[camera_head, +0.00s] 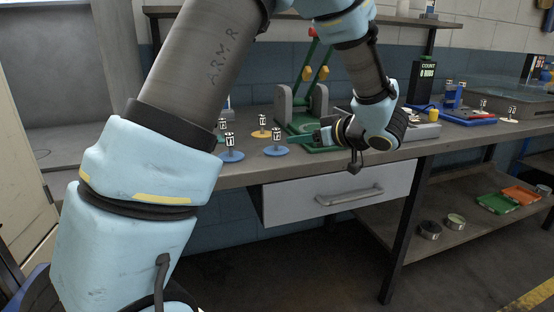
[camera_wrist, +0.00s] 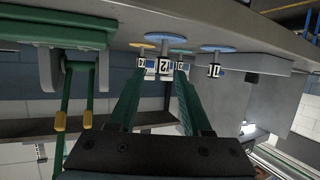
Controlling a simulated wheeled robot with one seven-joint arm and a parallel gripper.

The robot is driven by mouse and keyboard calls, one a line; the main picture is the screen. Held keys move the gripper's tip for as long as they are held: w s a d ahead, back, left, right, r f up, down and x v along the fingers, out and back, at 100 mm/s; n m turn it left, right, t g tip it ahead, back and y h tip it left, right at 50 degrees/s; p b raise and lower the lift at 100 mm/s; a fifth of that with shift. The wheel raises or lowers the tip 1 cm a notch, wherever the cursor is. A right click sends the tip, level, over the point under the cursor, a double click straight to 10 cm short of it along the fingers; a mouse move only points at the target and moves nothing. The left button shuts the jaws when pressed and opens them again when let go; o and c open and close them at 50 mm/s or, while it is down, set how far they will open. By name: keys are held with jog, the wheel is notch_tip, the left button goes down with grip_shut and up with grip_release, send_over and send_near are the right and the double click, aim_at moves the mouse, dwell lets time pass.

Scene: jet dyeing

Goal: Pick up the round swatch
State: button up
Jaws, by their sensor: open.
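Several round discs with upright numbered tags stand on the bench; which one is the round swatch I cannot tell. In the head view there are a blue disc (camera_head: 275,151), another blue disc (camera_head: 231,156) further left and a yellow disc (camera_head: 261,134) behind. My gripper (camera_head: 317,137) is low over the bench, right of the nearer blue disc, pointing left. In the upside-down wrist view my gripper (camera_wrist: 159,76) is open and empty. A blue disc (camera_wrist: 159,37) with a tag marked 12 shows ahead between the fingers. A second blue disc (camera_wrist: 218,48) is to the right.
A green stand with upright levers (camera_head: 303,124) is beside my gripper. A drawer (camera_head: 338,192) is below the bench edge. A lower shelf holds coloured trays (camera_head: 497,203).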

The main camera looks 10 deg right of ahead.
aim_at(277, 142)
jog(key=shift+w+a+f, duration=0.1)
jog(key=shift+a+f, duration=0.05)
jog(key=x, duration=0.4)
jog(key=shift+w+a+p, duration=0.25)
jog(key=shift+p, duration=0.05)
jog(key=x, duration=0.5)
jog(key=shift+w+a+f+p, duration=0.1)
jog(key=shift+a+f+p, duration=0.1)
jog(key=shift+f+p, duration=0.2)
grip_shut()
